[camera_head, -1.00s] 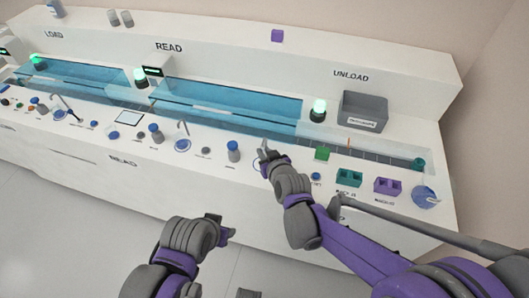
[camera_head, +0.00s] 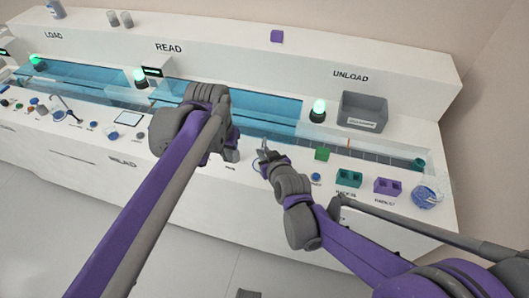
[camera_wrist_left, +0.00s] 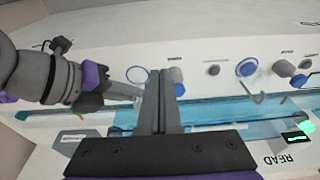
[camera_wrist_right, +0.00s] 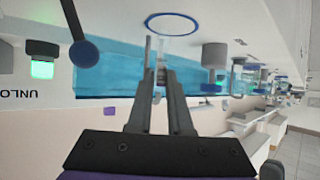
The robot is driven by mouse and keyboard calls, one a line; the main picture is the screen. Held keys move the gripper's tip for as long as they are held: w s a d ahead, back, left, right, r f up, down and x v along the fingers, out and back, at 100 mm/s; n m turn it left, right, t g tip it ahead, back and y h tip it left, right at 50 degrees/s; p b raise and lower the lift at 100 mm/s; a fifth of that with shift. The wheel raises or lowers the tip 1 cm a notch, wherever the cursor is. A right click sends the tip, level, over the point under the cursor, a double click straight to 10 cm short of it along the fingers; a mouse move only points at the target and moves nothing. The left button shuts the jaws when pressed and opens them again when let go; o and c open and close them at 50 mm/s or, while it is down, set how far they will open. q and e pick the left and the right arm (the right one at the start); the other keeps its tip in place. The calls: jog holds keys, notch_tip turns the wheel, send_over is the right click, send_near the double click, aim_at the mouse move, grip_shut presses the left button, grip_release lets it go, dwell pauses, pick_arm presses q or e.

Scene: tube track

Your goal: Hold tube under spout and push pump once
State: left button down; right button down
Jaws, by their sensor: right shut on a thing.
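My right gripper (camera_head: 264,152) is shut on a clear tube (camera_wrist_right: 161,50), above the counter near a blue ring marking (camera_wrist_right: 172,22). The right gripper and tube also show in the left wrist view (camera_wrist_left: 130,98). A grey bottle-like pump with a blue top (camera_wrist_right: 214,58) stands beside the ring; its blue top shows behind my left fingers in the left wrist view (camera_wrist_left: 179,89). My left gripper (camera_head: 228,150) is at the pump in the head view, hiding it; its fingers look shut and empty. I cannot tell whether it touches the pump. The spout above the tube is unclear.
A second curved spout (camera_wrist_left: 258,97) and blue disc (camera_wrist_left: 246,67) lie further along. A clear-walled blue channel (camera_head: 265,112) runs behind.

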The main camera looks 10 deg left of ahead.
pick_arm(q)
jog(key=w+a+r+g, duration=0.1)
jog(key=w+a+g, duration=0.15)
jog(key=w, duration=0.75)
jog(key=shift+t, duration=0.25)
jog(key=shift+w+a+f, duration=0.1)
jog(key=shift+a+f, duration=0.05)
jog(key=shift+f, duration=1.3)
jog(key=shift+w+a+f, duration=0.1)
jog(key=shift+f, duration=1.3)
jog(key=shift+f, duration=0.25)
jog(key=shift+f, duration=1)
jog(key=shift+s, duration=0.1)
jog(key=shift+r, duration=3.55)
